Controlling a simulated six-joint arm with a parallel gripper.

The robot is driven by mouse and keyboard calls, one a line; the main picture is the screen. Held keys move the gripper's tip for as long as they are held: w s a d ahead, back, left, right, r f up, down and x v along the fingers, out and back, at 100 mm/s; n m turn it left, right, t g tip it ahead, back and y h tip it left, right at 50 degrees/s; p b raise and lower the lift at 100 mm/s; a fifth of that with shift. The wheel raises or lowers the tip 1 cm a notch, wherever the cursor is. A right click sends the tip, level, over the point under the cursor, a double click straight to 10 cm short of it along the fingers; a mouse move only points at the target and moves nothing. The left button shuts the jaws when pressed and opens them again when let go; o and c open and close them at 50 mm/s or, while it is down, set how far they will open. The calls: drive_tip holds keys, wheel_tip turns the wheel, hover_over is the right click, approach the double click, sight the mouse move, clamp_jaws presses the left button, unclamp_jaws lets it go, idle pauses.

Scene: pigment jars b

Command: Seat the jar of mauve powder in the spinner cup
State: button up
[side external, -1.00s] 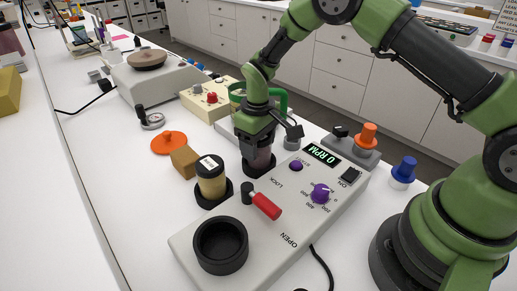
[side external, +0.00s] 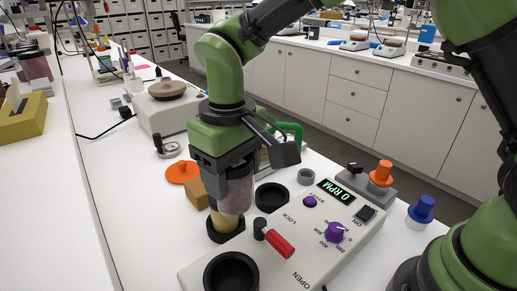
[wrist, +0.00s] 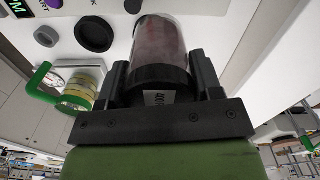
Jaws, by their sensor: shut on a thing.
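The jar of mauve powder (side external: 236,194) is clear with a dark lid and hangs upright below my gripper (side external: 226,168), which is shut on its lid end. In the wrist view the jar (wrist: 160,42) sits between the two fingers of my gripper (wrist: 160,80). The spinner cup (side external: 231,273) is a wide black round cup at the near end of the pale machine, empty as far as I can see. The jar is clear of the bench, farther back than the cup.
A yellowish jar (side external: 223,221) in a black holder is partly hidden behind the mauve jar. An empty black holder (side external: 271,197) is beside it. A wooden block (side external: 196,191), orange disc (side external: 183,172) and purple knob (side external: 336,232) are close. The display (side external: 334,190) reads 0 RPM.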

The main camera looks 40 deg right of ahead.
drive_tip(key=s+a+r, duration=0.1)
drive_tip(key=s+a, duration=0.4)
drive_tip(key=s, duration=0.1)
drive_tip(key=shift+s+a+r, duration=0.25)
drive_tip(key=shift+a+r, duration=0.1)
drive_tip(key=shift+a, duration=0.05)
drive_tip(key=shift+f, duration=2.95)
drive_tip(key=shift+f, duration=2.1)
drive_tip(key=o, duration=1)
drive_tip(key=shift+o, duration=0.2)
